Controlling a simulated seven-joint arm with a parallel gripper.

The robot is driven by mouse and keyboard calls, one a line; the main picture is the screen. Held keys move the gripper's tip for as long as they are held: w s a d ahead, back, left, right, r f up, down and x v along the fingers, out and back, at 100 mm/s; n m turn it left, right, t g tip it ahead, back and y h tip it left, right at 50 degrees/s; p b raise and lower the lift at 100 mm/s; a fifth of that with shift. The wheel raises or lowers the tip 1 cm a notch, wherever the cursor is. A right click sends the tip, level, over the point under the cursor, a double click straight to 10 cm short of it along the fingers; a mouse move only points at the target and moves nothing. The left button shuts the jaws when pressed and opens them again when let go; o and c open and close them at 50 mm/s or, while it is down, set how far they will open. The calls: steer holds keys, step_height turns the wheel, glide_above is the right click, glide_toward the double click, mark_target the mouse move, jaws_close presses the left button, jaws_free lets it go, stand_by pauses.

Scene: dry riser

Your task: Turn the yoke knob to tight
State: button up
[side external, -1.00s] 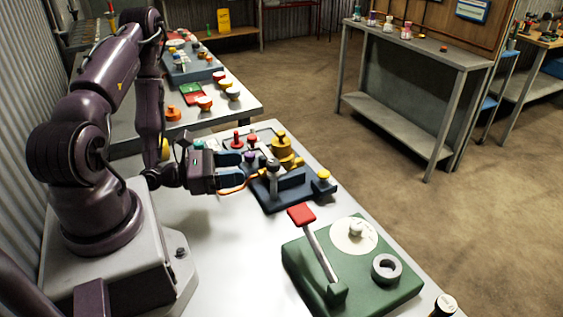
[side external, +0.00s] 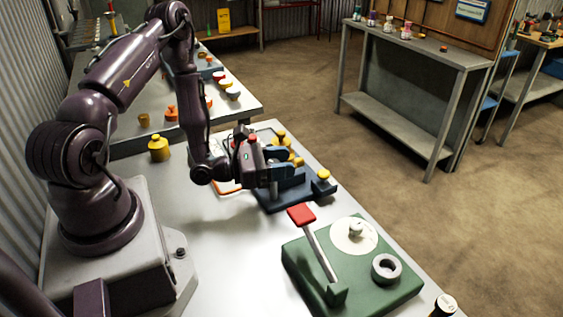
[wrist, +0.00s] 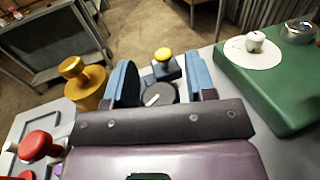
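The knob I take for the yoke knob shows in the wrist view as a dark round disc (wrist: 160,97) with a white pointer line. It lies between the two blue fingers of my gripper (wrist: 161,82), which stand apart with small gaps at its sides; contact cannot be told. In the side external view my gripper (side external: 284,170) is over the blue yoke base (side external: 290,196) and hides the knob top; a grey post (side external: 273,188) shows below. A yellow knob (side external: 323,174) sits at the base's right end, beyond the fingers in the wrist view (wrist: 163,56).
A green box (side external: 375,280) with a red-handled lever (side external: 301,214), a white dial (side external: 354,237) and a grey ring (side external: 387,267) stands in front. A gold stepped cylinder (wrist: 88,88) and a red knob (wrist: 36,146) stand at the wrist view's left. The table's left front is clear.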

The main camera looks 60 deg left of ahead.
steer(key=c, duration=0.7)
steer(key=shift+o, duration=0.2)
steer(key=shift+s+d+m+g+h, duration=0.15)
steer(key=shift+m+g+h, duration=0.4)
steer(key=shift+m+h, duration=0.45)
steer(key=shift+d+m+g+h, duration=0.1)
steer(key=shift+m+g+h, duration=0.5)
steer(key=shift+h, duration=0.7)
steer(key=o, duration=0.9)
steer(key=v, duration=1.3)
